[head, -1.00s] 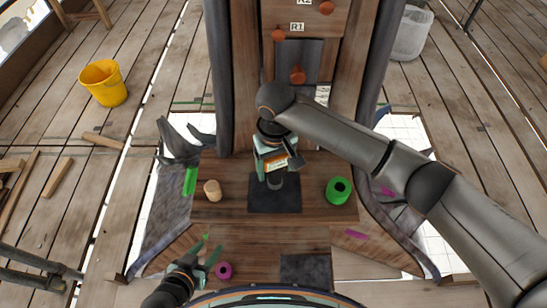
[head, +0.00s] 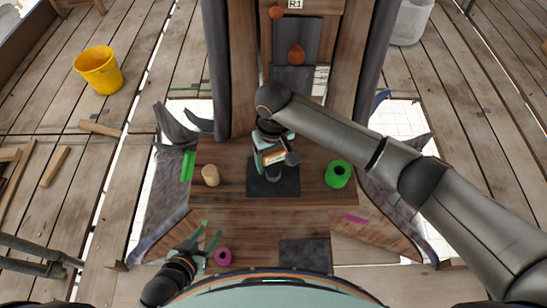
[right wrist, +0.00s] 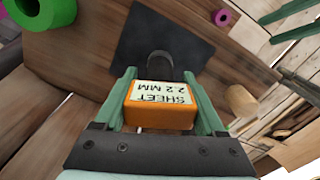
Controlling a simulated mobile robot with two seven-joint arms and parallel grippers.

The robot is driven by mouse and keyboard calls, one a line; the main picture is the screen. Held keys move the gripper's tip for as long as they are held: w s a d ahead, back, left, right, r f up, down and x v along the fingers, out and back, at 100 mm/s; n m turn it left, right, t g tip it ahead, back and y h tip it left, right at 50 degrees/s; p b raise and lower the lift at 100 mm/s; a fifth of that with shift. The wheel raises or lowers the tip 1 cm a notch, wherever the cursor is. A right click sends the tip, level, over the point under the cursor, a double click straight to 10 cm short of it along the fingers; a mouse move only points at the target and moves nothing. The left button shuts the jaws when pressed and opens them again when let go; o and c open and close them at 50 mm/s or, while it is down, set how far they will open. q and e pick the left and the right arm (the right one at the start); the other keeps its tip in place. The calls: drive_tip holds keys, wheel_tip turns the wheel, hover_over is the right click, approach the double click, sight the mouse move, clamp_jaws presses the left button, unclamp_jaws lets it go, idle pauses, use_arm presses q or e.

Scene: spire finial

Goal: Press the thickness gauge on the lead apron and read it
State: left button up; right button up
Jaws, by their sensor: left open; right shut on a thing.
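The thickness gauge (head: 272,157) is a small orange block with a pale display. My right gripper (right wrist: 163,105) is shut on it, with a green finger on each side. In the right wrist view the display (right wrist: 163,95) appears upside down and reads "SHEET 2.2 MM". A dark round foot (right wrist: 160,66) sticks out past the gauge, over a dark grey sheet (head: 290,188) that looks like the lead apron; I cannot tell for certain whether they touch. My left gripper (head: 212,230) is open and empty at the lower left.
On the wooden ledge stand a tan peg (head: 210,175) on the left and a green ring (head: 338,174) on the right. A magenta ring (head: 223,257) and another dark sheet (head: 305,252) lie below. Dark posts flank the wooden panel behind. A yellow bucket (head: 98,68) stands far left.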

drive_tip(key=o, duration=1.5)
wheel_tip(320, 180, up, 13)
drive_tip(key=shift+f, duration=0.2)
drive_tip(key=shift+s, duration=0.1)
